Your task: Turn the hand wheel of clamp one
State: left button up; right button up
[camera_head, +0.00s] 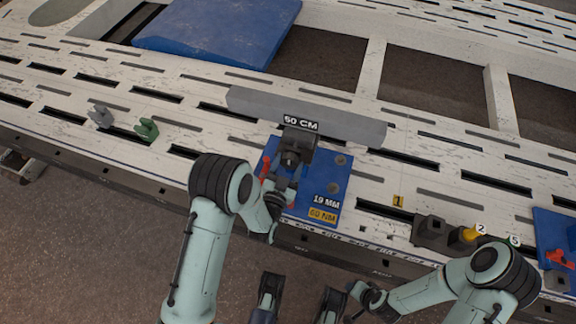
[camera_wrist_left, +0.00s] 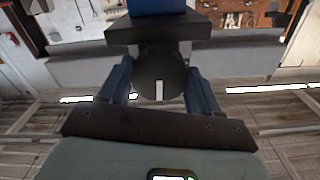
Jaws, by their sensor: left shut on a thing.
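A dark clamp (camera_head: 297,146) stands on a blue plate (camera_head: 325,190) at the bench's front edge, against a long grey bar. My left gripper (camera_head: 284,182) is at its near side and largely covers the hand wheel in the head view. In the left wrist view, the round black hand wheel (camera_wrist_left: 161,72) with a white mark sits between the two blue-grey fingers of my left gripper (camera_wrist_left: 160,92), which are shut on it. My right gripper (camera_head: 300,296) is low in the head view, off the bench, its dark fingers apart with nothing between them.
The grey bar (camera_head: 310,118) lies behind the clamp. A red part (camera_head: 265,168) is beside the left gripper. Dark blocks (camera_head: 430,232) with numbered tags stand at the right. Grey (camera_head: 101,117) and green (camera_head: 147,129) hooks stand at the left. The slotted bench has large openings.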

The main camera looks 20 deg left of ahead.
pick_arm(q)
jog(key=shift+n, duration=0.6)
pick_arm(e)
jog(key=shift+w+d+f, duration=0.2)
jog(key=shift+w+f, duration=0.05)
jog(key=shift+w, duration=0.1)
pick_arm(q)
jog(key=shift+d, duration=0.1)
pick_arm(e)
jog(key=shift+w, duration=0.1)
pick_arm(q)
jog(key=o, duration=1.1)
jog(key=shift+c, duration=0.2)
jog(key=shift+s, duration=0.1)
pick_arm(e)
jog(key=shift+f, duration=0.1)
